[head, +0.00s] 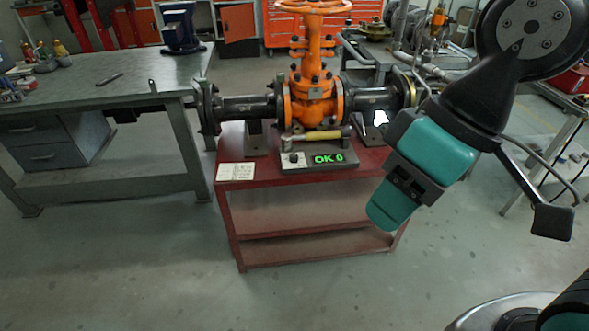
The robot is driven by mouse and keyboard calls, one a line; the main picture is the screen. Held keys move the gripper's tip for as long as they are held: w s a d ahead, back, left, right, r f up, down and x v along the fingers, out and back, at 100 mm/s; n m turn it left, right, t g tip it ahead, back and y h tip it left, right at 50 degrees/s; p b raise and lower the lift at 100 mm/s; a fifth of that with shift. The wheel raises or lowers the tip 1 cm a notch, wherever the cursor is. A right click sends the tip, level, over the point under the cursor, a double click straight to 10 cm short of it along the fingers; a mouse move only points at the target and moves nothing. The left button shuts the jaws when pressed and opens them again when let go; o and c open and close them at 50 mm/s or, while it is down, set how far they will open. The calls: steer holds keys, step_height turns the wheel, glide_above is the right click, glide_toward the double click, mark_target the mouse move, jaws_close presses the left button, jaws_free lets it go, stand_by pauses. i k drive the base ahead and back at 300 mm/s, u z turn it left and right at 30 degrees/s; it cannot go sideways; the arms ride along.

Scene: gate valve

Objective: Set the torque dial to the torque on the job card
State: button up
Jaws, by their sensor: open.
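The tester box (320,160) lies on the front of the red cart top, with a green display reading "OK 0". A small dark knob (293,157), apparently the torque dial, sits on a pale panel left of the display; its setting is too small to read. The job card (236,171) lies flat on the cart's front left corner, its print unreadable here. A wrench with a yellow handle (322,135) lies behind the display. My gripper (392,202) is open and empty, right of the box and nearer the camera; its fingertips are hard to make out.
The orange gate valve (313,95) with dark flanged pipes stands on the red cart (235,187) behind the box. A grey workbench (95,80) stands at left, another bench at right. The floor in front is clear.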

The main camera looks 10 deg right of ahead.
mark_target(293, 157)
steer(key=u, duration=0.5)
steer(key=i, duration=1.1)
steer(key=z, duration=0.55)
